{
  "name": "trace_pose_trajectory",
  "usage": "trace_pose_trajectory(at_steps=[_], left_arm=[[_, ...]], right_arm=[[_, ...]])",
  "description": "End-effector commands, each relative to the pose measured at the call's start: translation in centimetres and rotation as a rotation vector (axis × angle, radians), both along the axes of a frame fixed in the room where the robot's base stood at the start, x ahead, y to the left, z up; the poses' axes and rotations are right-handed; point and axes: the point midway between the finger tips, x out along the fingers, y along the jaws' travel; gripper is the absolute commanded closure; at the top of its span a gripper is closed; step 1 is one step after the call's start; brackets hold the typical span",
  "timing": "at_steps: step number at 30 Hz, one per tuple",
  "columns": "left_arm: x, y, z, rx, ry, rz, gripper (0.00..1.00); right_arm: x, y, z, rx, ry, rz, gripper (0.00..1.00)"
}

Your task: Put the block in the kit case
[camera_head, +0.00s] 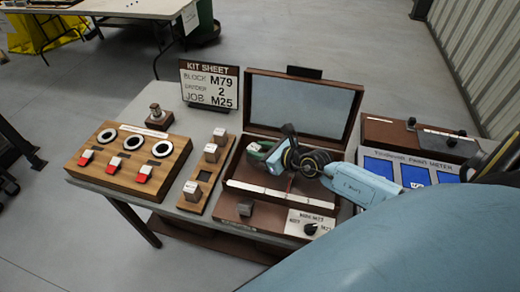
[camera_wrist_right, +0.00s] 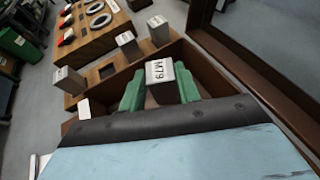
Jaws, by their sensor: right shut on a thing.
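The kit case stands open on the table, its brown lid (camera_head: 348,92) raised at the back. My right gripper (camera_head: 258,150) is over the left part of the case, its arm coming in from the right. In the right wrist view, its green fingers (camera_wrist_right: 160,90) are shut on a light grey block (camera_wrist_right: 160,72) marked M79. The brown case wall (camera_wrist_right: 185,45) shows beyond the block. I cannot tell how high the block is above the case floor. My left gripper is not in view.
A wooden block rack (camera_head: 204,176) left of the case holds several pale blocks and has one empty square. A knob panel (camera_head: 311,223) is at the front, a switch board (camera_head: 120,170) at the left.

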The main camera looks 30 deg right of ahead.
Motion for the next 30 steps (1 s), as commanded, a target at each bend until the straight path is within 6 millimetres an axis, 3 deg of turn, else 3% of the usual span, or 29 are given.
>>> trace_pose_trajectory(at_steps=[11, 12, 16, 25, 30], left_arm=[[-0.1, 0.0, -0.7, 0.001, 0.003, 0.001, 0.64], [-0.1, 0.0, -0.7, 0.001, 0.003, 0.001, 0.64], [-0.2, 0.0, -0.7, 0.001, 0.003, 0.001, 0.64], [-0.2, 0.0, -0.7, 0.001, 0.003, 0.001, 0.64], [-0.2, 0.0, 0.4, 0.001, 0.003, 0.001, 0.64]], right_arm=[[-0.1, 0.0, -1.1, 0.002, 0.005, 0.0, 0.97], [-0.2, 0.1, -1.3, 0.002, 0.009, 0.0, 0.64], [-0.3, 0.1, -1.4, 0.002, 0.013, 0.001, 0.47], [-0.5, 0.2, -1.6, 0.002, 0.02, 0.003, 0.46], [-0.4, 0.3, -0.2, 0.003, 0.018, 0.004, 0.46]])
